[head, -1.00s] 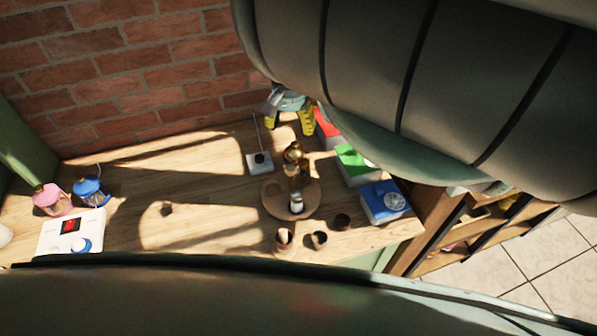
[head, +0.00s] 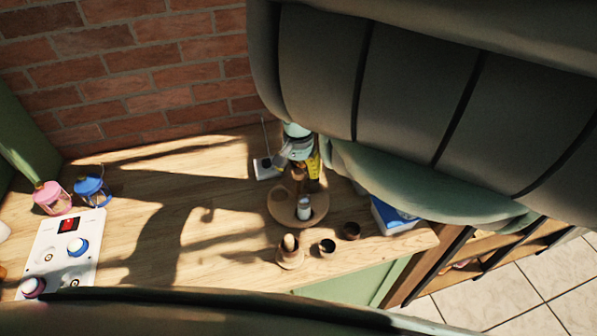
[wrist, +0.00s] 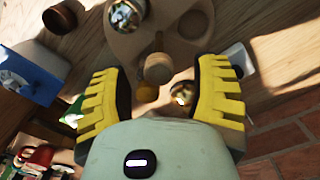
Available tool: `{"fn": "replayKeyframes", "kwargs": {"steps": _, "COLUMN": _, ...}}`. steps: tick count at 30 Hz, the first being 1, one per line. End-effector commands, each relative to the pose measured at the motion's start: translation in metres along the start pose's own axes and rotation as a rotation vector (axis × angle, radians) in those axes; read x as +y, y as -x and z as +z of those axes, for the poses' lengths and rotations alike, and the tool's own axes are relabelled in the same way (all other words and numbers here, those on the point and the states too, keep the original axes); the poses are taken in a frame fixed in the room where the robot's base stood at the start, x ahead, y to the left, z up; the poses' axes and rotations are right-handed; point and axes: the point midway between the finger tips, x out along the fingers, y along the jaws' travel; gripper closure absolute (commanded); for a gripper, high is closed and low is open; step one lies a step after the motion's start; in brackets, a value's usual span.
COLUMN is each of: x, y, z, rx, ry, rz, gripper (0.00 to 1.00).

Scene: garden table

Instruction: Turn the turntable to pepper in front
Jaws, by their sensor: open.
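The round wooden turntable (head: 280,212) stands on the wooden table, with a white-bodied jar (head: 304,208) near its front edge. In the wrist view the turntable (wrist: 190,25) has a wooden post (wrist: 158,68), a shiny-topped jar (wrist: 128,14), a second shiny-topped jar (wrist: 182,94) and a small amber item (wrist: 147,92). I cannot tell which jar is pepper. My gripper (head: 308,174) is over the back of the turntable and hides part of it. In the wrist view my gripper (wrist: 160,70) is open, its yellow fingers either side of the post, with visible gaps.
A wooden cup with a rounded piece (head: 290,250) and two dark cups (head: 327,247) (head: 352,231) stand in front. A blue box (head: 390,217) is right of the turntable, a white box with an upright rod (head: 266,168) behind left. A white panel (head: 62,255) and lanterns stand far left.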

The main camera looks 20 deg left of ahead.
Motion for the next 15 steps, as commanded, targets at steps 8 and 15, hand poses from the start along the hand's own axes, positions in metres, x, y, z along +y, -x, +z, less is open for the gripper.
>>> {"fn": "replayKeyframes", "kwargs": {"steps": 8, "x": 0.0013, "y": -0.0124, "z": -0.0005, "rx": 0.002, "ry": -0.001, "rz": 0.003, "gripper": 0.39}}
{"fn": "replayKeyframes", "kwargs": {"steps": 15, "x": 0.0016, "y": -0.0130, "z": -0.0004, "rx": 0.002, "ry": 0.000, "rz": 0.004, "gripper": 0.39}}
